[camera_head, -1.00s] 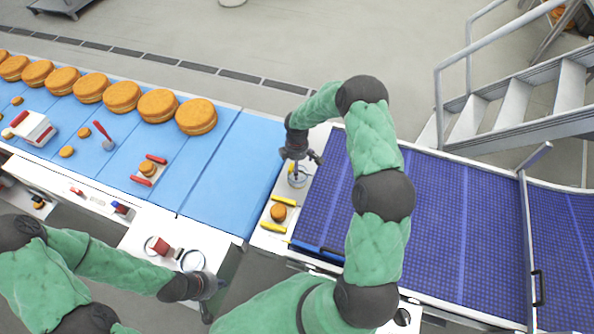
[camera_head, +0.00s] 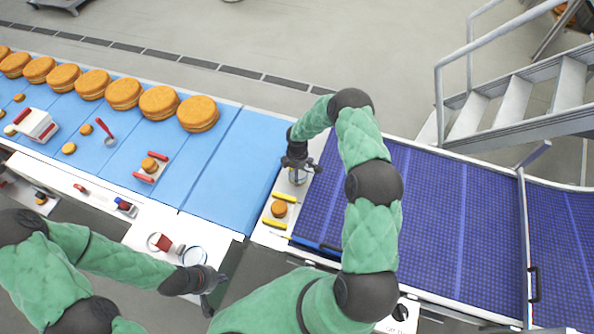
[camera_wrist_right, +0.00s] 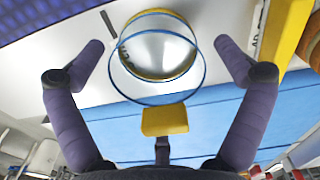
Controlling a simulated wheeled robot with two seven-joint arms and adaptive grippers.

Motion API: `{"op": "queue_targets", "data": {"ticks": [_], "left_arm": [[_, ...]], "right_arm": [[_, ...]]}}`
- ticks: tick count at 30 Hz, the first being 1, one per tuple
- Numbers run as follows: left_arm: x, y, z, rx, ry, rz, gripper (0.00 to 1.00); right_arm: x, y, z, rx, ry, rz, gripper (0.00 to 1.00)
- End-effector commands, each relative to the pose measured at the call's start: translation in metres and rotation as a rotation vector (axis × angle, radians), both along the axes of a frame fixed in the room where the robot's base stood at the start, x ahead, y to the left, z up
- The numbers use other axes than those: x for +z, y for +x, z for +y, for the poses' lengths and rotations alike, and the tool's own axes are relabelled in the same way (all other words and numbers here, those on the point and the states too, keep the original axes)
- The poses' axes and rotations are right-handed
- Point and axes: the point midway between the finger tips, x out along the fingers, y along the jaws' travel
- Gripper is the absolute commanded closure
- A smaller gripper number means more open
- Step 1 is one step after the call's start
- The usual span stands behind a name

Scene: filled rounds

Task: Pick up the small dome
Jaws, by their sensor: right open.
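The small dome (camera_head: 297,177) looks like a clear round piece on the white strip beside the blue belt. In the right wrist view the clear dome (camera_wrist_right: 197,62) shows blue rims and a yellow band around a pale disc. My right gripper (camera_head: 302,163) is directly above it, fingers spread. In the right wrist view its fingertips (camera_wrist_right: 160,47) lie on either side of the dome, with visible gaps. A yellow block (camera_wrist_right: 165,121) sits near the dome's lower rim in that view. My left gripper (camera_head: 218,281) is at the lower left, away from the dome; its fingers are too small to read.
A round bun (camera_head: 279,209) lies between two yellow bars (camera_head: 274,224) just in front of the dome. The purple mesh conveyor (camera_head: 450,220) is close on the right. A clear ring (camera_head: 194,257) and a red piece (camera_head: 164,243) lie near my left gripper. The nearest blue belt section (camera_head: 225,170) is bare.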

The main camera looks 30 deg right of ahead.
Motion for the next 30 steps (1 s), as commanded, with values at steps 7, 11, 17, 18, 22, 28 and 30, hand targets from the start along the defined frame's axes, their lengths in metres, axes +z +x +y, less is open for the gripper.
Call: {"op": "queue_targets", "data": {"ticks": [7, 11, 17, 18, 22, 28, 30], "left_arm": [[0.000, 0.000, 0.000, 0.000, 0.000, 0.000, 1.00], [0.000, 0.000, 0.000, 0.000, 0.000, 0.000, 1.00], [0.000, 0.000, 0.000, 0.000, 0.000, 0.000, 1.00], [0.000, 0.000, 0.000, 0.000, 0.000, 0.000, 1.00], [-0.002, 0.000, 0.000, 0.000, 0.000, 0.000, 1.00], [-0.008, 0.000, 0.000, 0.000, 0.000, 0.000, 1.00], [-0.013, 0.000, 0.000, 0.000, 0.000, 0.000, 1.00]], "right_arm": [[0.000, 0.000, 0.000, 0.000, 0.000, 0.000, 0.46], [0.000, 0.000, 0.000, 0.000, 0.001, 0.001, 0.47], [0.000, 0.000, 0.000, 0.000, 0.001, 0.001, 0.47], [0.000, 0.000, 0.000, 0.000, 0.001, 0.001, 0.47], [0.003, 0.000, 0.000, 0.000, 0.000, 0.000, 0.47], [0.020, 0.002, 0.000, 0.000, -0.001, -0.004, 0.47], [0.031, 0.001, 0.000, 0.001, -0.001, -0.004, 0.47]]}}
